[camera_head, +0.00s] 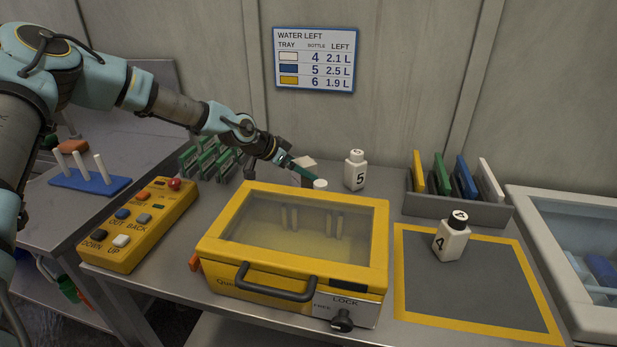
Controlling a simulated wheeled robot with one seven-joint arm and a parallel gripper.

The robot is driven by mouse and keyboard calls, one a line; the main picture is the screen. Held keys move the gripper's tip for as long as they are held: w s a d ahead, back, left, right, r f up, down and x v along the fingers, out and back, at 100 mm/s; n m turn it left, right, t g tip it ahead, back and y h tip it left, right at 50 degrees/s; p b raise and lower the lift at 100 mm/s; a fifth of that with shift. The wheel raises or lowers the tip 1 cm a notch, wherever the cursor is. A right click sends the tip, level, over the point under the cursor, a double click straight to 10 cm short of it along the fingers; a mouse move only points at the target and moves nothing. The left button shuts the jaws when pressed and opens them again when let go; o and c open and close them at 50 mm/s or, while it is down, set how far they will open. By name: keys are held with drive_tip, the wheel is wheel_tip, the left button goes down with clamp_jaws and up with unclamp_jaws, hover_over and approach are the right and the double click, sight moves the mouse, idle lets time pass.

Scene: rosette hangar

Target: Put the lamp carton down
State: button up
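My arm reaches in from the left, and my gripper (298,166) is behind the yellow box, above the back of the bench. A small pale carton (307,161), which looks like the lamp carton, shows at the fingertips. A dark green finger lies across its near side, and pale surface shows above and below it. My gripper looks shut on it. The far finger is hidden. I cannot clearly tell whether the carton's underside touches the bench.
A yellow lidded box (290,225) stands in front. A white-capped bottle (320,184) and bottle 5 (356,170) are close by on the right. Green cards (208,158) stand at left. Bottle 4 (452,240) stands on a yellow-edged grey mat (490,295). A panel rack (455,208) is behind.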

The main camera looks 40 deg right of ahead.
drive_tip(key=b+v, duration=0.2)
drive_tip(key=v, duration=0.6)
drive_tip(key=shift+a+r, duration=0.1)
